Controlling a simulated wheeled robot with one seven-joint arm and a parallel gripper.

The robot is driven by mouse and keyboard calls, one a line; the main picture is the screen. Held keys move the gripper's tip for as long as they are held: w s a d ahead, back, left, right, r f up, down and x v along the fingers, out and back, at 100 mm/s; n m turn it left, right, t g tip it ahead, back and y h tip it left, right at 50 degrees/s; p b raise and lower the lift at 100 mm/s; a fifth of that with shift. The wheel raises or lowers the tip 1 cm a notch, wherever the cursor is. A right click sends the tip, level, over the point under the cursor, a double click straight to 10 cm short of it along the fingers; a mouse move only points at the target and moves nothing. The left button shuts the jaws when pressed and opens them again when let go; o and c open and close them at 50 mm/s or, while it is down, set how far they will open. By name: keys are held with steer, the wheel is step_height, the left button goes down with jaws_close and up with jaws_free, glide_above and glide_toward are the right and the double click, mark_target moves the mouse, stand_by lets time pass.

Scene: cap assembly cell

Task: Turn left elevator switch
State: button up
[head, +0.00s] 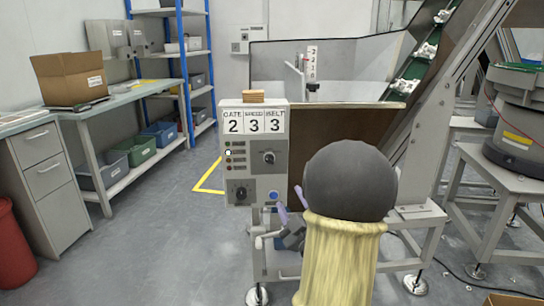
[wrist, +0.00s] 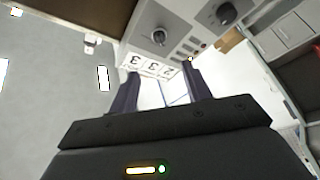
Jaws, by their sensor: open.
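The grey control box (head: 252,170) stands left of centre in the head view. I cannot tell from labels which is the left elevator switch. My gripper (wrist: 161,88) is open and empty, apart from both. In the head view my gripper (head: 291,204) is below and right of the panel, partly hidden by my arm.
Cards reading 2, 3, 3 (head: 254,122) top the box. A blue button (head: 273,195) is at its lower right, and one indicator light (head: 228,153) glows. A brown-fronted hopper (head: 330,130) stands behind. Open floor (head: 165,240) lies left.

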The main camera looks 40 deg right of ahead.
mark_target(271, 162)
steer(key=shift+w+r+p, duration=0.2)
steer(key=shift+r+p, duration=0.1)
steer(key=shift+p, duration=0.55)
steer(key=p+x, duration=0.8)
steer(key=x, duration=0.6)
steer(key=shift+w+d+f+p, duration=0.1)
steer(key=shift+w+d+p, duration=0.05)
steer(key=shift+w+p, duration=0.15)
steer(key=c, duration=1)
